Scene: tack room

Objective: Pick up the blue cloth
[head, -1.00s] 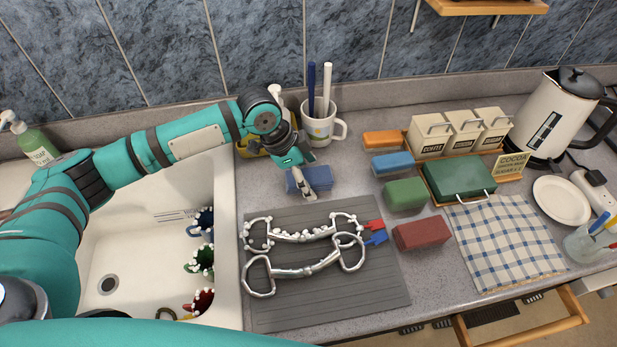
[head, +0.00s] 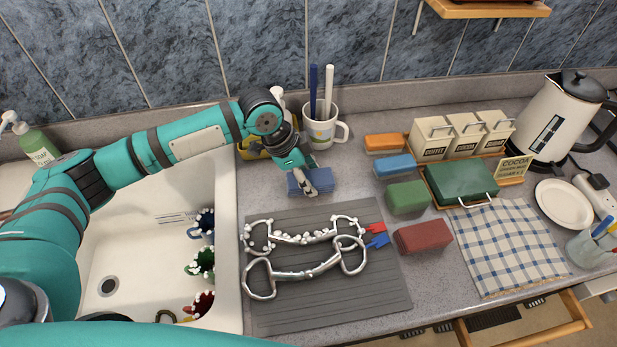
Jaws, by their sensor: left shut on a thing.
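The blue cloth (head: 321,181) is a small folded stack on the counter, behind the grey ribbed mat and in front of the white mug. My left gripper (head: 306,188) reaches down over it from behind and is shut on it. The fingers cover part of the cloth's left side and middle. The cloth appears to be at counter level; I cannot tell whether it is clear of the surface. My right gripper is not in view.
Two metal bits lie on the grey mat (head: 330,300). The mug (head: 320,130) with two brushes stands close behind the cloth. Coloured blocks, including a blue one (head: 395,164), are to the right. The sink (head: 140,250) is left.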

